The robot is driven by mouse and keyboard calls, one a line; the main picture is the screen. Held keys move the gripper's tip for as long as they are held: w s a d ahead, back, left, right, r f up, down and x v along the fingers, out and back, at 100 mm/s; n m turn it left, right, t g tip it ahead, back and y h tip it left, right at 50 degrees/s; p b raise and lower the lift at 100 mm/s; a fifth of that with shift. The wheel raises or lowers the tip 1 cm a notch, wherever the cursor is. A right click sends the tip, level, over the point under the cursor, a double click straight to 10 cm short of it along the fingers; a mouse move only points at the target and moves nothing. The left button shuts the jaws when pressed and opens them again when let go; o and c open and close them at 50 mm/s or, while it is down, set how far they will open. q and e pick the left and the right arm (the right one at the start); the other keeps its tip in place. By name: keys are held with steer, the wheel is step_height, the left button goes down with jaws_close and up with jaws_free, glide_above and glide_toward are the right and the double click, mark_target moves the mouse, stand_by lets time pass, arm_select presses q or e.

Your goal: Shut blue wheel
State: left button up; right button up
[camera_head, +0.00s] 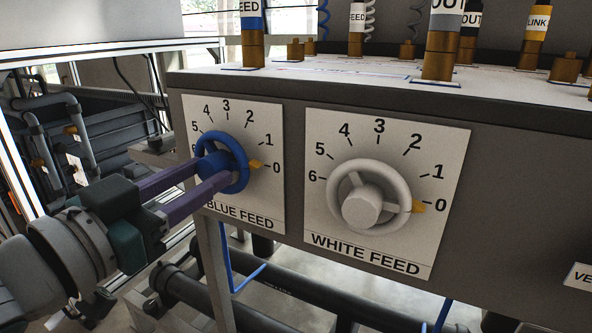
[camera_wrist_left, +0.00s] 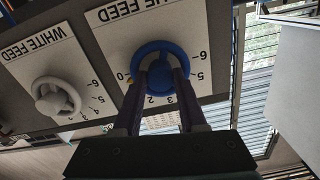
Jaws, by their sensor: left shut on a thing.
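The blue wheel (camera_head: 241,155) is mounted on a white dial plate (camera_head: 262,202) lettered BLUE FEED, with numbers 0 to 6. Its yellow pointer (camera_head: 255,163) is at the 0 mark. My left gripper (camera_head: 214,173) reaches in from the left and is shut on the hub of the blue wheel. In the left wrist view the blue wheel (camera_wrist_left: 160,46) appears upside down between my two purple fingers, with its pointer beside the 0. The fingers hide part of the hub and lower rim. My right gripper is in neither view.
A white wheel (camera_head: 339,176) on a WHITE FEED plate is just right of the blue one, its pointer also at 0. Labelled brass fittings (camera_head: 439,56) stand on the cabinet top (camera_head: 300,80). Dark pipes (camera_head: 290,303) run below the panel.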

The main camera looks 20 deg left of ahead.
arm_select(q)
jaws_close()
steer(key=shift+r+m+p, duration=0.15)
steer(key=shift+m+p, duration=0.25)
steer(key=shift+p, duration=0.05)
steer(key=shift+m, duration=0.3)
steer(key=o, duration=0.6)
jaws_free()
